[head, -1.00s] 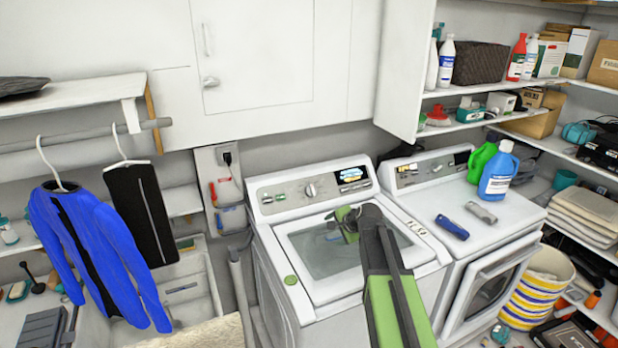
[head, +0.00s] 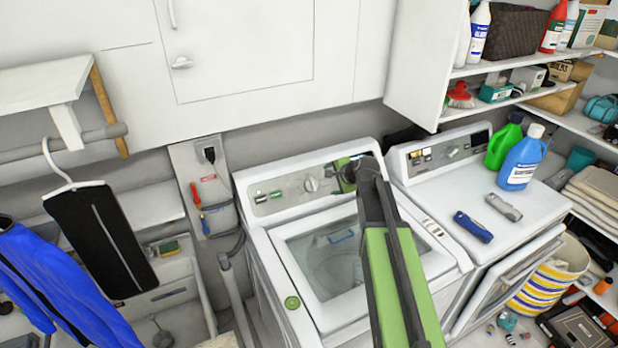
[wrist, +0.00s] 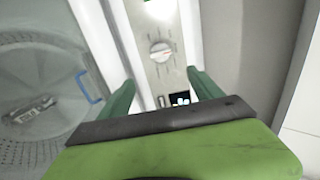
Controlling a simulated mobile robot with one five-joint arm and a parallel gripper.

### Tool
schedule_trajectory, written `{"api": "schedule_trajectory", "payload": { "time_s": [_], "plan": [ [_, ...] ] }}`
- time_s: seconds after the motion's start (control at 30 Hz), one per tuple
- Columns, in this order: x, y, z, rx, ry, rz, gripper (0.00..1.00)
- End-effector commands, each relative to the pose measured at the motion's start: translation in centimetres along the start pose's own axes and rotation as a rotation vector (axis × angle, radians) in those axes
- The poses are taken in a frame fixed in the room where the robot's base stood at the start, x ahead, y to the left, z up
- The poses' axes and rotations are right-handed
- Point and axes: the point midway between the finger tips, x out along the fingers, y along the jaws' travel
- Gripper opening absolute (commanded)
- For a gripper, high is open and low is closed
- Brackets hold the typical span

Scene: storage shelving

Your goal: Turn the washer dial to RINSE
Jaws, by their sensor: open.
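The white washer (head: 262,236) stands left of the dryer, with a grey control panel along its back edge. The round silver dial (head: 312,184) is on that panel; in the wrist view the dial (wrist: 160,52) shows a reddish pointer mark, and its labels are too small to read. My gripper (head: 343,176) is at the panel, just right of the dial in the head view. In the wrist view my gripper (wrist: 163,90) is open and empty, its green fingers apart, with the dial beyond the gap between them. The panel's display is partly hidden by my gripper.
The dryer (head: 435,190) carries a green bottle (head: 504,143), a blue bottle (head: 521,160) and small items. A wall cabinet (head: 240,55) hangs above the washer. Clothes, including a black garment (head: 100,240), hang at the left. A striped basket (head: 545,285) stands at the right.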

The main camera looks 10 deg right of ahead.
Motion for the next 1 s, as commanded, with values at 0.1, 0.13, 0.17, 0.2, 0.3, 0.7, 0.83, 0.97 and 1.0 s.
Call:
{"api": "schedule_trajectory", "payload": {
  "time_s": [0.1,0.13,0.17,0.2,0.3,0.7,0.83,0.97,1.0],
  "plan": [
    [0.2,0.0,0.2,-0.003,-0.003,0.000,0.75],
    [0.3,0.0,0.3,-0.003,-0.003,0.000,0.75],
    [0.6,0.0,0.3,-0.004,-0.004,0.000,0.75],
    [1.1,0.1,0.4,-0.005,-0.005,0.000,0.75],
    [3.2,0.2,0.6,-0.007,-0.007,0.000,0.75],
    [13.5,0.3,0.8,-0.009,-0.009,0.001,0.75],
    [15.9,0.1,0.9,-0.008,-0.009,0.000,0.75],
    [17.3,0.0,1.0,-0.008,-0.009,0.000,0.75],
    [17.5,-0.1,1.0,-0.008,-0.009,0.000,0.75]
  ]
}}
